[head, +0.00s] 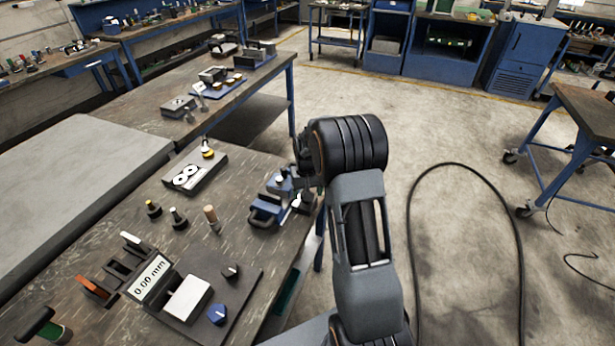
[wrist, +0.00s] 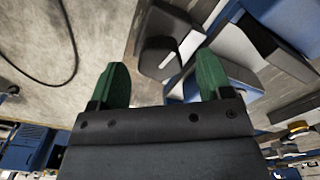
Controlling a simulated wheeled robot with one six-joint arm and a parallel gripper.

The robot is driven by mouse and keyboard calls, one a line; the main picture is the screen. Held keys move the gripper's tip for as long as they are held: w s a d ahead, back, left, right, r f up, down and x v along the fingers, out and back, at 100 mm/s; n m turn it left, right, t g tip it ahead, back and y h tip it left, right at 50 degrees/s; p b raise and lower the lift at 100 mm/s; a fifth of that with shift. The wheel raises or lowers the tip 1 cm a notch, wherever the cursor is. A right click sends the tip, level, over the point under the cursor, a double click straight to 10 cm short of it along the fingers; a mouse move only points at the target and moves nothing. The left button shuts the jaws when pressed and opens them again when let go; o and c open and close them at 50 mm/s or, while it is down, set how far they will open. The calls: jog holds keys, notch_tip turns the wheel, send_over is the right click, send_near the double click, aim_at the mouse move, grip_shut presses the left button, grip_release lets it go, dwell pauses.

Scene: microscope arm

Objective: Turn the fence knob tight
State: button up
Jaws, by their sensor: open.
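My gripper (wrist: 161,72) is open, with its two green fingertips apart and nothing between them. In the wrist view a dark rounded knob (wrist: 160,56) shows beyond the gap between the fingertips, beside a blue and grey metal fixture (wrist: 245,60). I cannot tell for sure that this is the fence knob, or how tight it is. In the head view the blue fixture (head: 268,212) stands at the bench's right edge, with a dark knob (head: 307,202) at its right. My wrist hides part of that area and most of the gripper.
The workbench (head: 110,210) also holds a gauge with a 0.00 mm display (head: 150,278), a blue knob (head: 217,314), a black knob (head: 231,271) and several small handled tools. A plate with two white discs (head: 190,176) lies farther back. Open floor (head: 450,130) lies right of the bench.

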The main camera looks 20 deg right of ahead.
notch_tip(320, 180, up, 12)
jog(key=shift+r+b, duration=0.25)
jog(key=shift+b, duration=0.05)
jog(key=shift+w, duration=0.1)
dwell(0.5)
jog(key=s+a+r+n+t, duration=0.1)
jog(key=s+a, duration=0.4)
jog(key=s, duration=0.6)
jog(key=s+a+r+n+t, duration=0.1)
jog(key=s+a, duration=0.4)
jog(key=s, duration=0.6)
jog(key=shift+a+r+n+t, duration=0.3)
jog(key=shift+a+r+t, duration=0.05)
jog(key=shift+r+t, duration=0.6)
